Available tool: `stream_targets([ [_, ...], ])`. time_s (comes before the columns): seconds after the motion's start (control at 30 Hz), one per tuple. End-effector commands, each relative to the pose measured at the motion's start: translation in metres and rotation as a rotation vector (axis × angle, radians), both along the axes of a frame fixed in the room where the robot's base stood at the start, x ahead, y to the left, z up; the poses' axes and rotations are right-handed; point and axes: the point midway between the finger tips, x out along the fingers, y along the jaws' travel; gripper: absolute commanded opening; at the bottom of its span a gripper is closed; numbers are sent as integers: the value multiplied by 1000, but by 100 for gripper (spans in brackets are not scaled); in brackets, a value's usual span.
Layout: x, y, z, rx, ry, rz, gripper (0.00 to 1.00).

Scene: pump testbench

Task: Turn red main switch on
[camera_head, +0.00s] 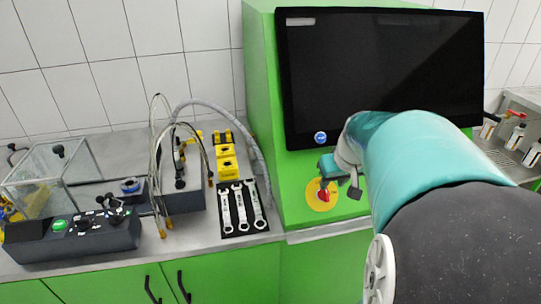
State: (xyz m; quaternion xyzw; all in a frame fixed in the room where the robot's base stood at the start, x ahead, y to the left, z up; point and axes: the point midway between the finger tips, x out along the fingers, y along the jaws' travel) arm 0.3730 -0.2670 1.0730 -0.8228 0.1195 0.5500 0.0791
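The red main switch (324,196) sits on a round yellow plate (313,203) on the green cabinet front, below the screen. Its knob is small in view, and I cannot tell its exact turn position. My gripper (341,188) is just above and to the right of the switch, at the end of my teal arm. Its two dark fingertips stand apart, with green panel visible between them. The left fingertip is close to the top of the knob; I cannot tell whether it touches. The gripper holds nothing.
A large black screen (390,70) with a round blue sticker is above the switch. To the left, the bench holds wrenches (242,208) on a black mat, yellow blocks (227,160), hoses and a control box (75,235). Bottles (516,137) stand at the right.

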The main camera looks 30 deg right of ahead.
Motion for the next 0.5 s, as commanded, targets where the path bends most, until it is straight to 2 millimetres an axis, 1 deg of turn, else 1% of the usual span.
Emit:
stream_targets([
  [0.03,3,-1,-11,4,4,-1,35],
  [0.2,15,-2,-39,3,3,1,35],
  [0.33,21,-3,-52,2,2,2,35],
  [0.5,24,-2,-58,1,0,1,35],
])
